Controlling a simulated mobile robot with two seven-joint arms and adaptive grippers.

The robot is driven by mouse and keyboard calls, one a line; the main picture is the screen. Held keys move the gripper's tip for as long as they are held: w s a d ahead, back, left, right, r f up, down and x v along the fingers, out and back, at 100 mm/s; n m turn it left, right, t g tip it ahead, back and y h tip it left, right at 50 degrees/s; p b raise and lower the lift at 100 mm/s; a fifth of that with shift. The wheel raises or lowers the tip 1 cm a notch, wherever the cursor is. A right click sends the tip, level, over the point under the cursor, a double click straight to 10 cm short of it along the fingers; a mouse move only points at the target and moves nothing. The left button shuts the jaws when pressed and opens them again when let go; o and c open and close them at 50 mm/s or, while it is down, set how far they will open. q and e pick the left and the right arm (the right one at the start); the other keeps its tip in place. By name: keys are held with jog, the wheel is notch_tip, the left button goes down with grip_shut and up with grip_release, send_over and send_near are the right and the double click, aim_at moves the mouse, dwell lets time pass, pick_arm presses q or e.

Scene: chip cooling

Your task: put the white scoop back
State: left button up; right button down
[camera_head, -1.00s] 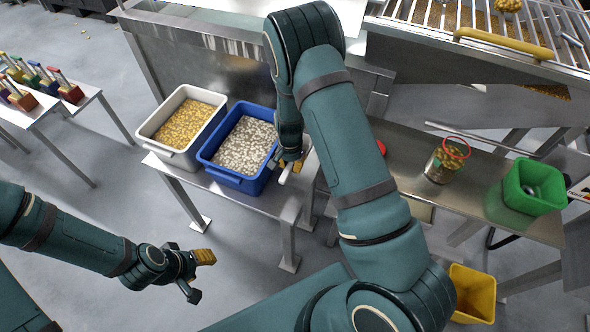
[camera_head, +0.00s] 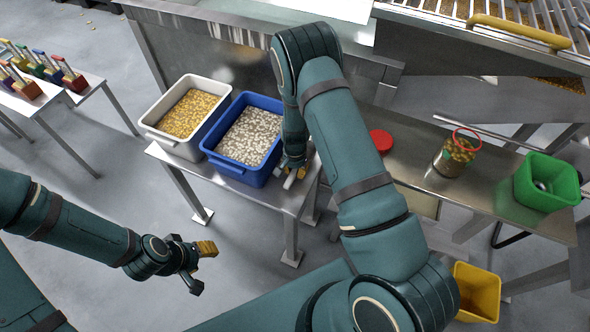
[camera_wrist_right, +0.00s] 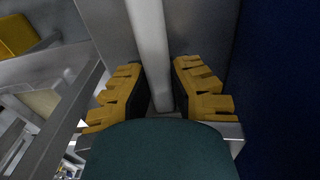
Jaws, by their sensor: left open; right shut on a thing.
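My right gripper (camera_head: 297,173) is over the right end of the small steel table, just right of the blue bin. It is shut on the white scoop (camera_head: 289,182), of which only a small pale part shows in the head view. In the right wrist view the scoop's pale handle (camera_wrist_right: 150,50) runs between the yellow fingertips (camera_wrist_right: 158,90). The rest of the scoop is hidden, and I cannot tell whether it touches the table. My left gripper (camera_head: 203,266) is open and empty over the floor at lower left.
The blue bin (camera_head: 232,170) holds whitish pieces; the white bin (camera_head: 172,143) beside it holds yellow chips. On the right counter are a red lid (camera_head: 381,140), a jar (camera_head: 452,160) and a green bin (camera_head: 546,183). A yellow bin (camera_head: 478,292) stands below. Colored-block scoops (camera_head: 28,88) sit far left.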

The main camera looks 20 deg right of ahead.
jog(key=c, duration=1)
grip_release()
jog(key=shift+c, duration=0.2)
jog(key=shift+r+p, duration=0.25)
jog(key=shift+p, duration=0.05)
notch_tip(320, 180, up, 10)
jog(key=p, duration=0.2)
jog(key=s+a+f+n+t+y, duration=0.1)
jog(key=s+a+n+y, duration=0.3)
jog(key=s+a+n, duration=0.4)
jog(key=s+a, duration=0.6)
jog(key=s, duration=0.4)
jog(key=shift+a, duration=0.3)
